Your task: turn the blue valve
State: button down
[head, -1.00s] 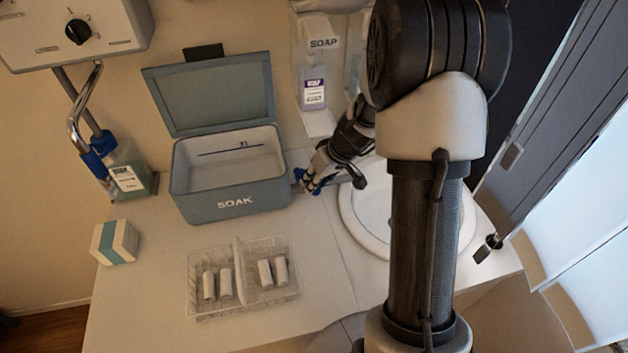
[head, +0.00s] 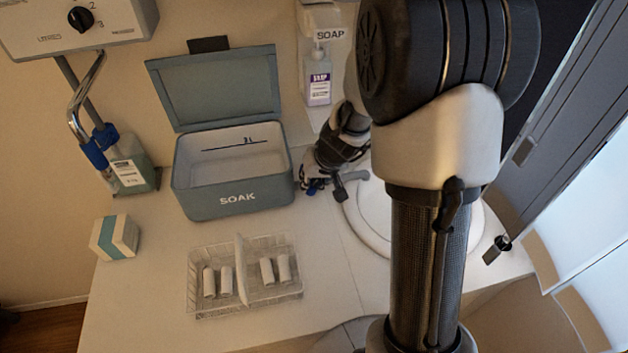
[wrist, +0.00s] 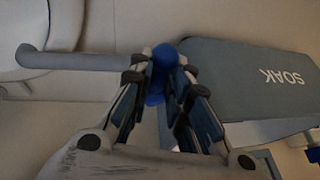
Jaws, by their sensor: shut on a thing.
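The blue valve (wrist: 164,58) is a small blue handle at the end of the grey tap spout (wrist: 90,61), in the middle of the wrist view. My gripper (wrist: 165,72) is shut on it, with a fingertip on each side and blue showing between them. In the head view my gripper (head: 314,184) is beside the right side of the soak box, left of the tap (head: 350,178). There the fingers hide most of the valve, so its angle is hard to tell.
The open grey-blue SOAK box (head: 237,200) stands close left of my gripper. A white basin (head: 367,225) is to the right. A soap bottle (head: 318,88) hangs behind. A wire rack (head: 245,300) with several white cylinders and a striped block (head: 115,238) are on the counter.

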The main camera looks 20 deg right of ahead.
jog(key=c, duration=1.5)
grip_release()
